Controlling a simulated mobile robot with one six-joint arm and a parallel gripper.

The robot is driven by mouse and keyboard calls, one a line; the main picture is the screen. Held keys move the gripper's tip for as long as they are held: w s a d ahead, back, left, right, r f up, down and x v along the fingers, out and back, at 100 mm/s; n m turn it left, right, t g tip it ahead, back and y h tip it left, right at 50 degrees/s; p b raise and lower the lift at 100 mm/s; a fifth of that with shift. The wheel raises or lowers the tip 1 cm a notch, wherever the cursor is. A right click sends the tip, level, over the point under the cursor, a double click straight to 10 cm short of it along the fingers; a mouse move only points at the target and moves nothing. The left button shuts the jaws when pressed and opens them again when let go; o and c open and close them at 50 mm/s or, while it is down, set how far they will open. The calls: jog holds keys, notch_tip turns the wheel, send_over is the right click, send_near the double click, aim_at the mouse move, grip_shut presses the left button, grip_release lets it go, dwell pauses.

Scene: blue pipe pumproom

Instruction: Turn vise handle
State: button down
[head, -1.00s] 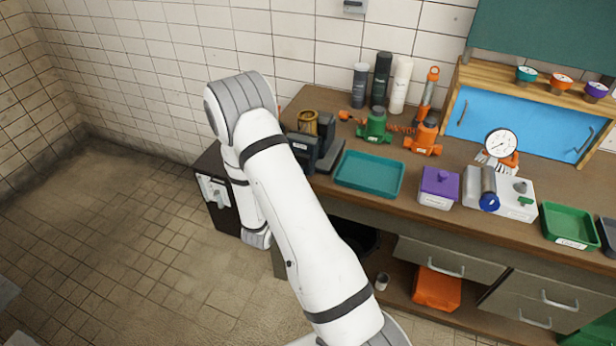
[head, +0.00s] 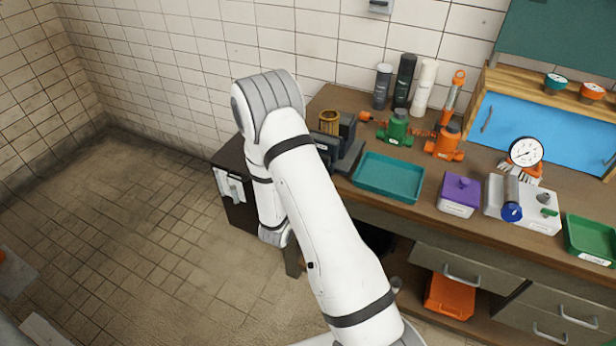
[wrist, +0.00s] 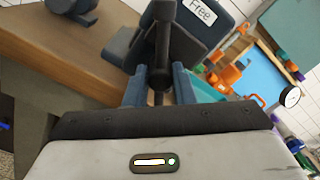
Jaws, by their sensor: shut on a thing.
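The dark blue-grey vise stands at the left end of the bench in the head view (head: 347,160), partly hidden by my arm. In the wrist view the vise (wrist: 203,52) fills the top middle and carries a white label reading "Free". Its dark handle (wrist: 160,78), with a rounded knob, lies between the two blue fingers of my gripper (wrist: 158,88). My gripper is shut on the handle. Its fingertips and the exact contact are partly hidden. My arm hides the gripper in the head view.
A brass-coloured ring-shaped part (head: 328,121) is at the vise. A teal tray (head: 388,178), a green tool (head: 396,128) and a purple-lidded box (head: 459,194) stand to its right on the bench (head: 420,215). The tiled floor (head: 150,230) on the left is largely clear.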

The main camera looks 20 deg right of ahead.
jog(key=c, duration=1.2)
grip_release()
jog(key=shift+s+a, duration=0.1)
jog(key=b+v, duration=0.2)
jog(key=v, duration=0.5)
jog(key=shift+s+a, duration=0.15)
jog(key=shift+s, duration=0.1)
